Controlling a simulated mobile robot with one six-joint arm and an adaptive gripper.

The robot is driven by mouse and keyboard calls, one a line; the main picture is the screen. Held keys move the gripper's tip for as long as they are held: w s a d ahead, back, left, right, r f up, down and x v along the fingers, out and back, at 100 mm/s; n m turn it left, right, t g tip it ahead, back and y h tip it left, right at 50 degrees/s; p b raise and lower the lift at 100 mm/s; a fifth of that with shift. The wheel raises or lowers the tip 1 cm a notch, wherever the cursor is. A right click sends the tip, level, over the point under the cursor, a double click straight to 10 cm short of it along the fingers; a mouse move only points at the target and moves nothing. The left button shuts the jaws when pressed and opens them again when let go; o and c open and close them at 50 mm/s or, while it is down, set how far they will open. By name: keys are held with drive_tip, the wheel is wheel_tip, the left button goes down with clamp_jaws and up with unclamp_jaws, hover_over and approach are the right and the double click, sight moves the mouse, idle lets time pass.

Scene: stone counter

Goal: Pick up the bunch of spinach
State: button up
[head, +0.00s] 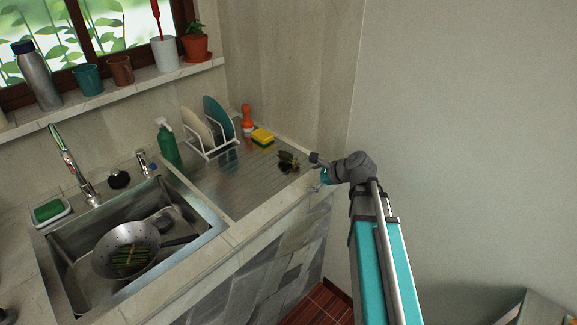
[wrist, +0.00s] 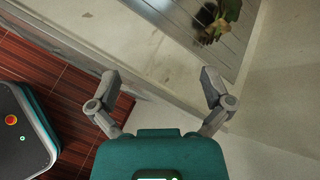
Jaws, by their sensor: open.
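The bunch of spinach (head: 287,161), a small dark green leafy clump, lies on the ribbed metal drainboard (head: 235,180) near its right end. It also shows at the top of the wrist view (wrist: 222,16), cut by the frame edge, with a dark patch beside it. My gripper (head: 316,162) is just right of the spinach in the head view, apart from it as far as I can tell. In the wrist view my gripper (wrist: 159,78) has its fingers spread wide with nothing between them. The counter edge and floor lie beneath them.
A yellow sponge (head: 262,137), an orange-topped bottle (head: 247,120) and a plate rack (head: 212,145) stand behind the spinach. The sink holds a colander (head: 103,262) with green stalks. A wall (head: 450,130) rises at the right.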

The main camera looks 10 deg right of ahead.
sight(297, 160)
drive_tip(key=w+d+m+t, duration=0.1)
drive_tip(key=m, duration=0.1)
drive_tip(key=w+d+r+m+t+b, duration=0.1)
drive_tip(key=d+m, duration=0.1)
drive_tip(key=w+d+m+t+y, duration=0.1)
drive_tip(key=m, duration=0.1)
drive_tip(key=shift+w+d+r+m+b, duration=0.2)
drive_tip(key=shift+w+m+b, duration=0.1)
drive_tip(key=shift+m, duration=0.1)
drive_tip(key=shift+w+d+r+m+t, duration=0.2)
drive_tip(key=shift+d+r+m+t, duration=0.1)
drive_tip(key=shift+m, duration=0.2)
drive_tip(key=shift+f, duration=0.15)
drive_tip(key=b+x, duration=0.3)
drive_tip(key=x, duration=0.4)
drive_tip(key=shift+w+f, duration=0.15)
drive_tip(key=shift+w+a+f, duration=0.15)
drive_tip(key=shift+w+a, duration=0.3)
drive_tip(key=shift+b+x, duration=1.25)
drive_tip(key=shift+x, duration=1.35)
